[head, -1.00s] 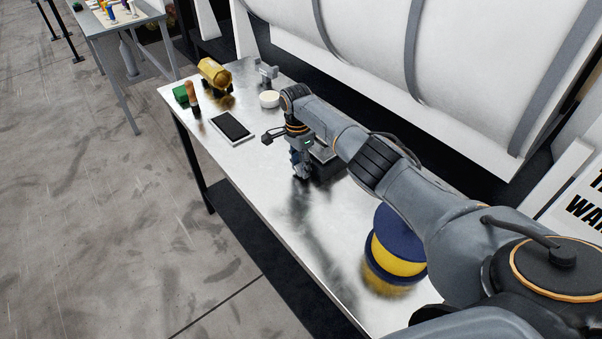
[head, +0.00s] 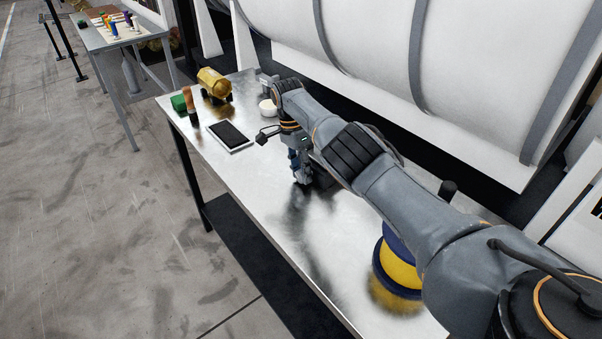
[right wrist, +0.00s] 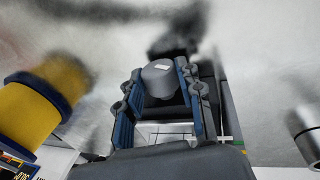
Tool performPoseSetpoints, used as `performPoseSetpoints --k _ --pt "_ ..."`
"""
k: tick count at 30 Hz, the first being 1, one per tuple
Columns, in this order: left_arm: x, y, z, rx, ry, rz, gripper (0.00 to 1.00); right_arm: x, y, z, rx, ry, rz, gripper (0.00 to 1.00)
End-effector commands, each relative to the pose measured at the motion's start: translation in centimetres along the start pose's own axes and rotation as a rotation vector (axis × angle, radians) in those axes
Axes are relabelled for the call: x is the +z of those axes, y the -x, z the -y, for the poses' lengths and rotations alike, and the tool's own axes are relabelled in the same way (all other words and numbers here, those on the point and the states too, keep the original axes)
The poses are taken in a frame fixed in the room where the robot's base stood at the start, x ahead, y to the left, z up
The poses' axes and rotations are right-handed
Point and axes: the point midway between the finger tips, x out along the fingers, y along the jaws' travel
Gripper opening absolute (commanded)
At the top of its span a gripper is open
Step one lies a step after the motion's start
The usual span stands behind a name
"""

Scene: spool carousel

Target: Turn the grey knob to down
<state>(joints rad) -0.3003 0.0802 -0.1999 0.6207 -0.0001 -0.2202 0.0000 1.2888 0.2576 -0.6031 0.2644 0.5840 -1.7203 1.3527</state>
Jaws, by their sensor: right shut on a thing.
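In the right wrist view the grey knob (right wrist: 170,82) is a short grey cylinder with a small white mark on its top face. It sits between the two blue-padded fingers of my right gripper (right wrist: 158,90), which is shut on it. In the head view my right gripper (head: 301,179) points down over the table, at a dark box (head: 324,180) partly hidden behind it. The knob itself is hidden there. Which way the knob points I cannot tell. My left gripper is not in view.
The metal table (head: 255,175) holds a blue-and-yellow spool (head: 398,268) near my right arm. A tablet (head: 230,136), a green block (head: 178,103), a brown-handled tool (head: 189,103), a gold object (head: 213,84) and a white roll (head: 267,107) stand farther back. A large white tank (head: 385,50) lies behind.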

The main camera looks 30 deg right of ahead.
Motion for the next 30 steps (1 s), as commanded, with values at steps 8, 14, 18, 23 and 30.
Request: performPoseSetpoints --k 8,14,18,23,30 --pt "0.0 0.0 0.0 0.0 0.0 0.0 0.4 -0.1 0.0 0.0 -0.001 -0.003 -0.001 0.05" --pt "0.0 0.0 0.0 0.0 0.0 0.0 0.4 -0.1 0.1 0.0 -0.001 -0.002 -0.001 0.6" --pt "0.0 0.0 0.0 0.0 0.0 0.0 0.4 -0.1 0.1 0.0 -0.001 -0.001 -0.001 0.6" --pt "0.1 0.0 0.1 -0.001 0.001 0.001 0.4 0.0 0.3 0.0 -0.002 0.0 0.0 0.6" --pt "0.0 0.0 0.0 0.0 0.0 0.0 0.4 -0.1 3.1 -0.6 -0.005 0.0 -0.002 0.6"
